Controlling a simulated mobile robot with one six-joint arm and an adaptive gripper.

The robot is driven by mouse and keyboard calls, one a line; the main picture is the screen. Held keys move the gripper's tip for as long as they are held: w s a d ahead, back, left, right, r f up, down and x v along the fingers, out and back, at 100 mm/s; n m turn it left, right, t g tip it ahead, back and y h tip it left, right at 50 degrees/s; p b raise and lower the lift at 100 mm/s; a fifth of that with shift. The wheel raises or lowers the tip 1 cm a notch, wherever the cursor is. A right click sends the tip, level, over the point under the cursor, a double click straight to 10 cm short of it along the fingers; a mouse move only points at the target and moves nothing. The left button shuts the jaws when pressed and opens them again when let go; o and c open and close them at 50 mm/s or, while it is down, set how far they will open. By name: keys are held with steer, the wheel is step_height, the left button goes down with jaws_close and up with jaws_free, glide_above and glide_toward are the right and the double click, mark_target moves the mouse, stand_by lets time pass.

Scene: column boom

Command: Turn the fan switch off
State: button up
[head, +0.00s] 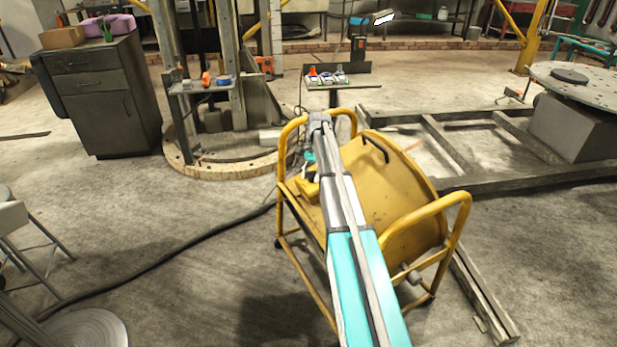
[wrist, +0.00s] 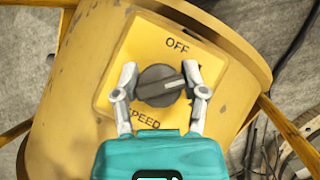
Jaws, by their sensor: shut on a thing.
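The fan switch is a dark round knob (wrist: 158,86) on a yellow plate (wrist: 140,42) in the wrist view. The plate reads OFF at the top and SPEED at the bottom, partly covered. The knob's pale pointer line points right, slightly up, away from the OFF label. My gripper (wrist: 160,84) has one finger on each side of the knob and is shut on it. In the head view the yellow drum fan (head: 400,190) stands in its tube frame, with my arm reaching over it. The gripper and knob are mostly hidden behind my arm there.
The fan's yellow tube frame (head: 455,203) rises on the right, close to my arm. A dark cable (head: 190,245) runs over the floor on the left. A grey cabinet (head: 100,95) stands at the back left. Metal beams (head: 480,180) lie on the right.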

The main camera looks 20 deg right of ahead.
steer(key=shift+w+n, duration=0.3)
steer(key=shift+n, duration=0.1)
steer(key=o, duration=1.1)
steer(key=shift+s, duration=0.1)
